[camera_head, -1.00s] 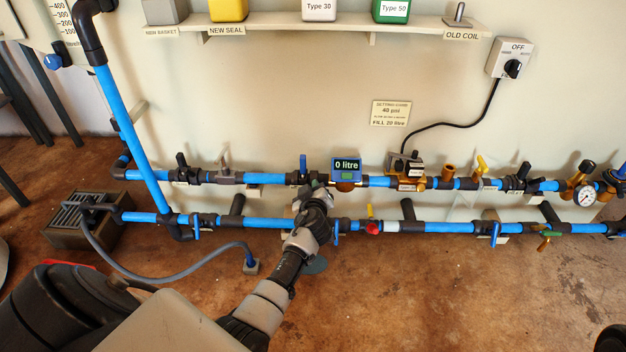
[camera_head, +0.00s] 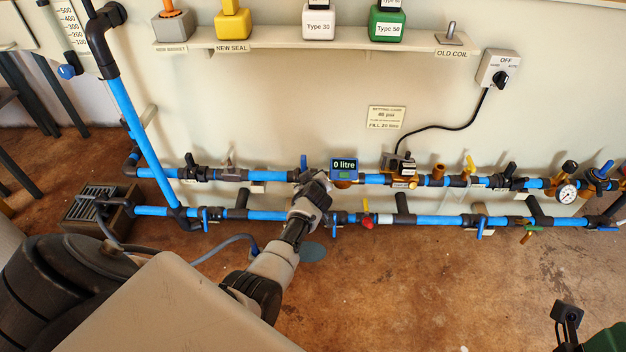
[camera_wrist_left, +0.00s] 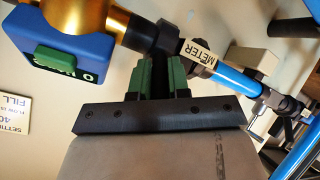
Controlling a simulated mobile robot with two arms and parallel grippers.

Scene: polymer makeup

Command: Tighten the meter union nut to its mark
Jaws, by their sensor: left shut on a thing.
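The meter (camera_head: 344,169) sits on the upper blue pipe, its display reading 0 litre. In the left wrist view its blue and green head (camera_wrist_left: 62,55) and brass body (camera_wrist_left: 103,18) are at upper left. The black union nut (camera_wrist_left: 167,36) is beside the brass body, next to the METER label (camera_wrist_left: 202,54). My left gripper (camera_head: 316,180) is at the pipe just left of the meter. In the left wrist view its green-padded fingers (camera_wrist_left: 166,68) are shut on the nut, partly hiding it. The nut's mark cannot be made out. Part of my right gripper (camera_head: 568,314) shows at lower right, far from the pipes.
A lower blue pipe (camera_head: 445,221) with several valves runs below the meter line. Black fittings and a pressure gauge (camera_head: 567,194) are on the right. A shelf (camera_head: 290,34) with coloured blocks is above. A drain box (camera_head: 92,212) stands at left.

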